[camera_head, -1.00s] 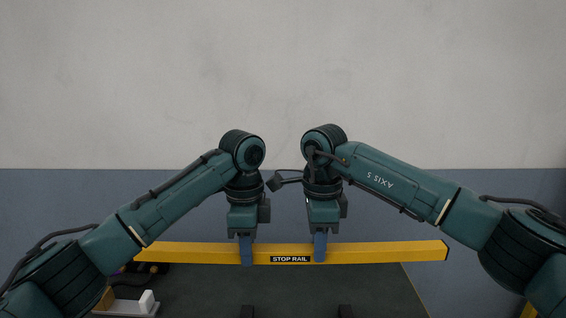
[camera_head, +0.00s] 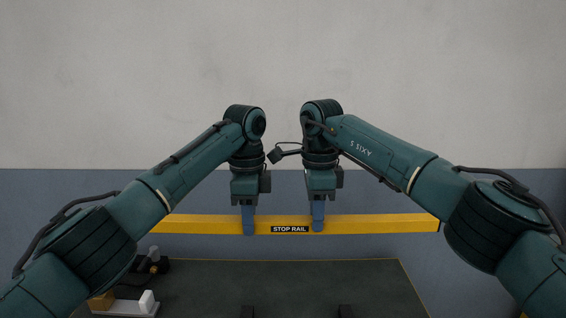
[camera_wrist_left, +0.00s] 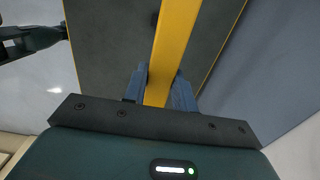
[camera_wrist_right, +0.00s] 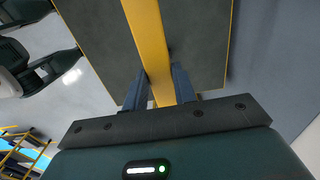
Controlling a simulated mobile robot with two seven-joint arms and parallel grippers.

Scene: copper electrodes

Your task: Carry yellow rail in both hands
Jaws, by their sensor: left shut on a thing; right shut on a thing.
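The yellow rail (camera_head: 375,223) lies level across the middle of the head view, with a black "STOP RAIL" label on it. My left gripper (camera_head: 248,228) is shut on the rail just left of the label. My right gripper (camera_head: 318,224) is shut on it just right of the label. In the left wrist view the rail (camera_wrist_left: 172,45) runs between the two blue fingers (camera_wrist_left: 160,92). The right wrist view also shows the rail (camera_wrist_right: 148,40) between the fingers (camera_wrist_right: 160,90). The rail's left end is hidden behind my left arm in the head view.
A dark table top (camera_head: 290,280) with a yellow edge lies below the rail. A white tray (camera_head: 125,308) with small items and a dark device (camera_head: 153,264) are at its left. The right part of the table top looks clear. A pale wall stands behind.

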